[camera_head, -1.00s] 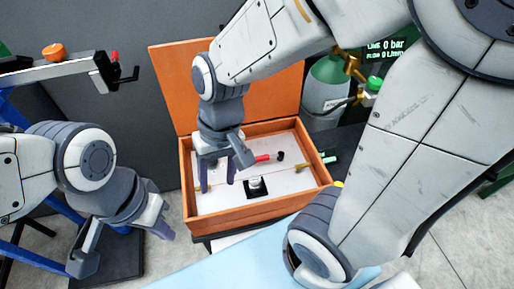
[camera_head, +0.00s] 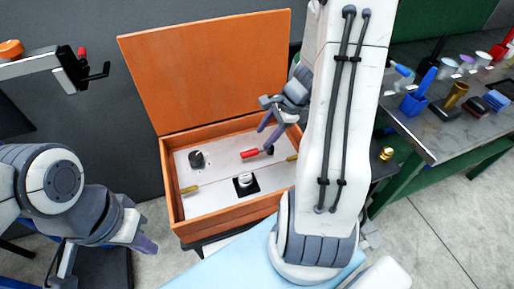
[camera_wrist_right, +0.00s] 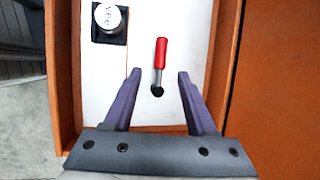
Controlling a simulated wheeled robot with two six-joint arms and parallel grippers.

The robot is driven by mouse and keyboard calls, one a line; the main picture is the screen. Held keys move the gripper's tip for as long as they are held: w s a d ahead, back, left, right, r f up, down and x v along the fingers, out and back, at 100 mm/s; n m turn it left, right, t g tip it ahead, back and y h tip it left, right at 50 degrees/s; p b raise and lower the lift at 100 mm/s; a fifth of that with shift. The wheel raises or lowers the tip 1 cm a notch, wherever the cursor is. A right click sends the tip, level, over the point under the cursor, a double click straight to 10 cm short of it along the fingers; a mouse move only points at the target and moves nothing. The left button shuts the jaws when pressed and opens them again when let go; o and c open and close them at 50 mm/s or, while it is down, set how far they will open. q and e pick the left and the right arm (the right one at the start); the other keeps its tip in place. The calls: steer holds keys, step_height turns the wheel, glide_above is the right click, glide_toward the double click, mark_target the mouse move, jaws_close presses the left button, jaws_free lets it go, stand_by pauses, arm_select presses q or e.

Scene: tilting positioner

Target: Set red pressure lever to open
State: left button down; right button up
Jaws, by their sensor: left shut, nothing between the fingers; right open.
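The red lever (camera_head: 250,154) lies on the white panel inside an open orange box, its red handle pointing left from a black pivot (camera_head: 269,150). In the right wrist view the red handle (camera_wrist_right: 161,53) points up the picture, its metal stem running down to the pivot. My right gripper (camera_head: 265,139) is open over the lever's pivot end. In the wrist view its fingertips (camera_wrist_right: 160,74) stand on either side of the stem, apart from it; their height above it is unclear. My left gripper (camera_head: 147,244) is shut and empty, left of the box.
The orange box (camera_head: 225,222) has its lid (camera_head: 205,70) raised behind. The panel also carries a black knob (camera_head: 197,160) and a white-topped round part (camera_head: 244,180) on a black square. A bench (camera_head: 425,135) with small items stands at right.

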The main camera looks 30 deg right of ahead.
mark_target(255, 152)
steer(key=b+x, duration=0.1)
steer(key=x, duration=0.7)
steer(key=shift+a+f, duration=0.1)
steer(key=shift+a, duration=0.05)
jaws_close()
steer(key=shift+s+f, duration=0.1)
steer(key=shift+s, duration=0.1)
stand_by(0.9)
steer(key=shift+w+d, duration=0.1)
steer(key=shift+d, duration=0.3)
